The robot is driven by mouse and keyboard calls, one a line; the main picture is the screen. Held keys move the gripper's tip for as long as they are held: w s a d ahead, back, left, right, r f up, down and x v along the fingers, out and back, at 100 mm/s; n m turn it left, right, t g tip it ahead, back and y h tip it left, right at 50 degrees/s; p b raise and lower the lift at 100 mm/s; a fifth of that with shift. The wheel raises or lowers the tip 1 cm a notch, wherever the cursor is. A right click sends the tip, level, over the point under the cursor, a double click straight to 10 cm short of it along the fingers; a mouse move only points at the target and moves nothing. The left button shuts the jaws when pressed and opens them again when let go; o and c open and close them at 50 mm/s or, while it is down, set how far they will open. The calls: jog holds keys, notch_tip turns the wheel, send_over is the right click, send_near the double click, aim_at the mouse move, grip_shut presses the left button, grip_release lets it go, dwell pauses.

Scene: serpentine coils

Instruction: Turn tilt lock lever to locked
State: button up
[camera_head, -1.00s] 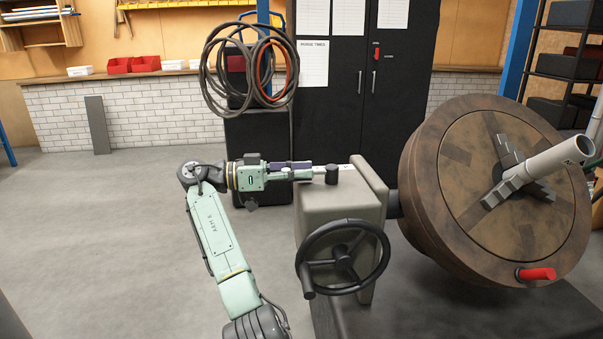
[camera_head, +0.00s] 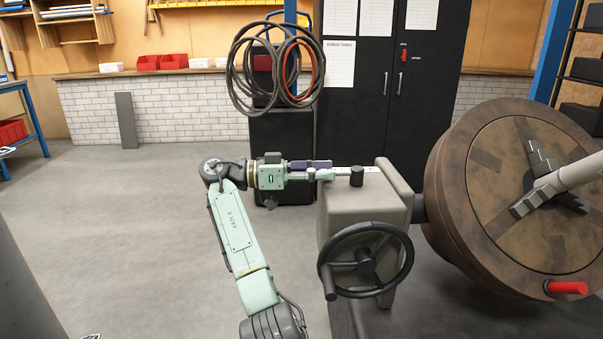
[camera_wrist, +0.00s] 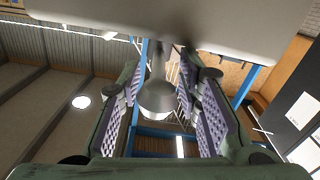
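The tilt machine's grey housing (camera_head: 360,205) stands right of centre in the head view, with a black handwheel (camera_head: 366,260) on its front. A grey rounded knob on a stem, likely the lever (camera_wrist: 157,98), shows between the fingers with gaps on both sides. Whether the lever is locked cannot be told.
A large brown drum (camera_head: 500,190) with a grey shaft and a red handle (camera_head: 566,288) is right of the housing. A black cabinet (camera_head: 385,100) and hanging hoses (camera_head: 275,65) are behind. The floor at left is clear.

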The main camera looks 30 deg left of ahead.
jog(key=v, duration=1.1)
jog(key=shift+s+a, duration=0.25)
